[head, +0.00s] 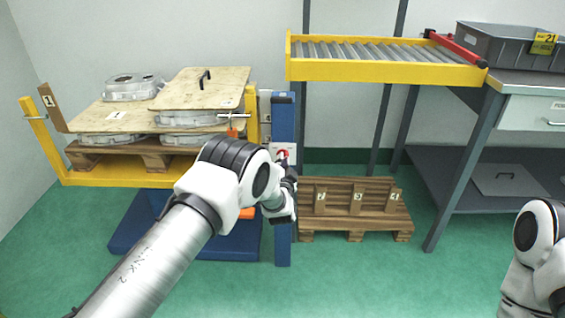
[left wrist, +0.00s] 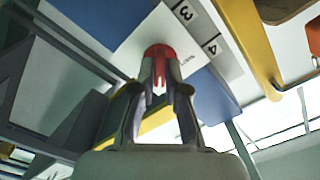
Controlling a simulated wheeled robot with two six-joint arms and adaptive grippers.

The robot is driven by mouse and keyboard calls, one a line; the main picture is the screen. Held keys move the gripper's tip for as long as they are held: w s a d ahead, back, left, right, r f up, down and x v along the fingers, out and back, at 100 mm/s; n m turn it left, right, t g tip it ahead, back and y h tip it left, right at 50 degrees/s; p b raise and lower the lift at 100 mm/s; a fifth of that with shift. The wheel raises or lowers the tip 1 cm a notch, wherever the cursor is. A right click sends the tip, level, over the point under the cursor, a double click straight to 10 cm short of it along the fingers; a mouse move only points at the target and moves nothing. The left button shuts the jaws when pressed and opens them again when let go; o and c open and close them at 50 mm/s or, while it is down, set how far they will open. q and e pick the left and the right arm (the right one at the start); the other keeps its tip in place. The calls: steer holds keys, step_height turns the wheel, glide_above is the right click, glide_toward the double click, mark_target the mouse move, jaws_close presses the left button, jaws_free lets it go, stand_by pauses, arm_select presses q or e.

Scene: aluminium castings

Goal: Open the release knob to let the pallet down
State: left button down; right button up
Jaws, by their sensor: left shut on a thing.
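The loaded wooden pallet (head: 155,159) rests on a yellow lift frame (head: 105,180) at the left, raised above the blue base. It carries aluminium castings (head: 132,87) and wooden boards (head: 203,88). The red release knob (left wrist: 158,51) shows in the left wrist view, in front of the blue post and a white label. My left gripper (left wrist: 160,88) is shut on the knob, with a finger on either side. My right gripper is out of view.
A roller conveyor (head: 385,72) and a workbench with a grey crate (head: 510,47) are at the right. Green floor is clear in front.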

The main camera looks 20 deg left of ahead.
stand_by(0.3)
arm_select(q)
steer(key=c, duration=1.2)
jaws_free()
step_height(320, 180, up, 10)
